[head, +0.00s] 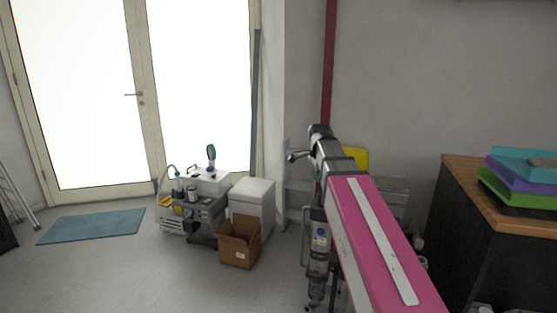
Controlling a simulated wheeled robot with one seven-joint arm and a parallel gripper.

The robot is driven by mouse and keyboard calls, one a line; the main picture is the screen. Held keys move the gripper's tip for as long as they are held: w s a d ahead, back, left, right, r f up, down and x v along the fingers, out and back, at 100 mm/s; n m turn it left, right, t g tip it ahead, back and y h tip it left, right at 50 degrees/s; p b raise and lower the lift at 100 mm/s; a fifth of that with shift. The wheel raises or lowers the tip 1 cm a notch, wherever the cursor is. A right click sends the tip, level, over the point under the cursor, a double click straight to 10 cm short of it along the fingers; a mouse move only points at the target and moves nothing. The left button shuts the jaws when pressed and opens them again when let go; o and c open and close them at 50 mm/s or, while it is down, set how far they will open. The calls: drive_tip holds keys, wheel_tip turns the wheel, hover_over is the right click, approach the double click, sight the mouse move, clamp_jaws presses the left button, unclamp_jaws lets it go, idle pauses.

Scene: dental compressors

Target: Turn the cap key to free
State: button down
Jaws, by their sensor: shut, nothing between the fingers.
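I cannot make out the cap key in the head view. A cluster of grey and white compressor equipment (196,212) stands on the floor left of centre, in front of the glass doors. A green-topped upright item (211,155) rises from it. My arm reaches in from the lower right and bends downward. My gripper (315,302) hangs at the bottom edge, pointing down, shut and empty. It is to the right of the equipment and well apart from it. Its fingertips are small and hard to see.
An open cardboard box (240,243) and a white cabinet (252,204) stand right of the equipment. A wire shelf (391,192) is behind my arm. A wood-topped dark cabinet (470,235) with coloured trays (520,178) is at right. Floor is clear at front left, near a blue mat (92,226).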

drive_tip(key=r+m+g, duration=0.1)
drive_tip(key=m+g, duration=0.1)
drive_tip(key=m, duration=0.3)
hover_over(321, 192)
drive_tip(key=w+m, duration=0.1)
drive_tip(key=shift+y, duration=0.3)
drive_tip(key=shift+a+f, duration=0.15)
drive_tip(key=shift+f, duration=1.55)
drive_tip(key=shift+a+f, duration=0.15)
drive_tip(key=shift+f, duration=1.55)
drive_tip(key=shift+s+d, duration=0.35)
drive_tip(key=shift+d, duration=0.15)
drive_tip(key=shift+s+a, duration=0.2)
drive_tip(key=shift+s, duration=0.2)
drive_tip(key=shift+a, duration=0.1)
drive_tip(key=shift+w+a+r, duration=0.1)
drive_tip(key=shift+a, duration=0.2)
